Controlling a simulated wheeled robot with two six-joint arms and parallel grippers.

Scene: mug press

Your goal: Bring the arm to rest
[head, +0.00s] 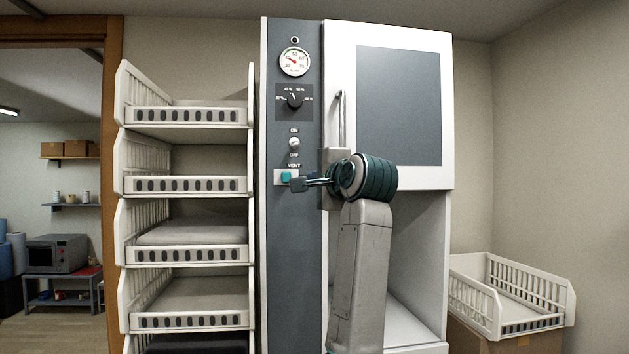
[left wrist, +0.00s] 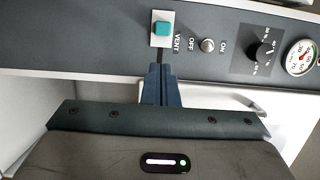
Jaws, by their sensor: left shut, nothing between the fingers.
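My left gripper (head: 297,185) is shut and empty in front of the press's control panel (head: 290,240). Its fingertips are close to the teal VENT button (head: 286,176). In the left wrist view the shut fingers (left wrist: 160,70) point at the panel, with the VENT button (left wrist: 162,28) just beyond their tips and a gap in the picture between them. My left arm rises from the bottom of the head view in front of the press. My right gripper is not in view.
The press's white door (head: 395,106) is shut; its handle (head: 342,118) is just above my wrist. Above the button are the ON/OFF switch (head: 294,143), a dial (head: 294,99) and a gauge (head: 294,61). A rack of white trays (head: 190,185) stands left; a white crate (head: 535,290) sits right.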

